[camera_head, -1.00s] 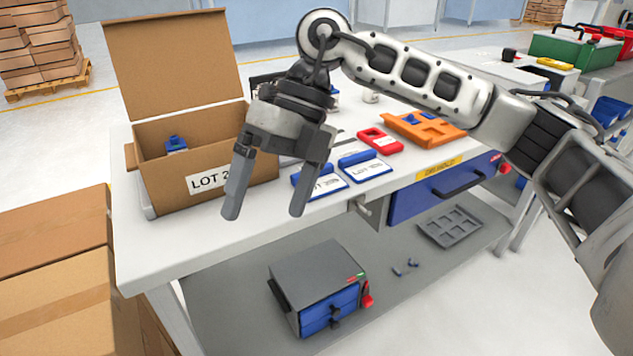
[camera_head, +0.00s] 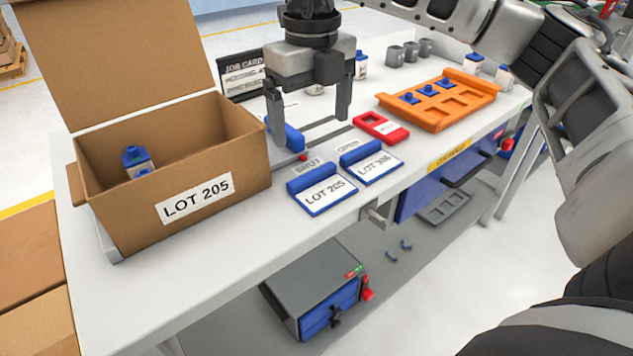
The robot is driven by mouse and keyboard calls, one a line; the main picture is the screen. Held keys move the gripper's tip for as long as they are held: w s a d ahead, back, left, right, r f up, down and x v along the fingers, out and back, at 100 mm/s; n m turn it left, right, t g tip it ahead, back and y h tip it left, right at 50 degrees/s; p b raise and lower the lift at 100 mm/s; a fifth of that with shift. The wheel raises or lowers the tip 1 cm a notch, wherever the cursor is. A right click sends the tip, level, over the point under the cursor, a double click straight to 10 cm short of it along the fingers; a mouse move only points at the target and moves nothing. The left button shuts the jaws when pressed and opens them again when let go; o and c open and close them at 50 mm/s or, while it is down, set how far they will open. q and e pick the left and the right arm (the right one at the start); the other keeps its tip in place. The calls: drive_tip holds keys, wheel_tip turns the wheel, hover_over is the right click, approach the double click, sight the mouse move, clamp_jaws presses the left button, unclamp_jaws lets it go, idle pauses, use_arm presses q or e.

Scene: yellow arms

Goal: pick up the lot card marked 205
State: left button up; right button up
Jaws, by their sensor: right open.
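The lot card marked 205 (camera_head: 327,194) is a white card with a blue raised back edge, lying on the white table near its front edge. A similar card marked 306 (camera_head: 372,166) lies just right of it. My right gripper (camera_head: 310,135) is open and points down, above and behind the two cards. Nothing is between its fingers that I can be sure of; a blue part (camera_head: 292,138) shows by its left finger, partly hidden. My left gripper is not in view.
An open cardboard box (camera_head: 240,165) labelled LOT 205 stands on the left, with a blue-capped part (camera_head: 137,160) inside. A red frame (camera_head: 381,127), an orange tray (camera_head: 437,116) and grey cups (camera_head: 410,50) lie to the right. A job card board (camera_head: 240,72) stands behind.

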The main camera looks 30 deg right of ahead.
sight(314, 174)
wheel_tip(314, 174, down, 10)
drive_tip(key=shift+s+r, duration=0.1)
drive_tip(key=shift+r, duration=0.1)
idle(0.3)
drive_tip(key=c, duration=0.7)
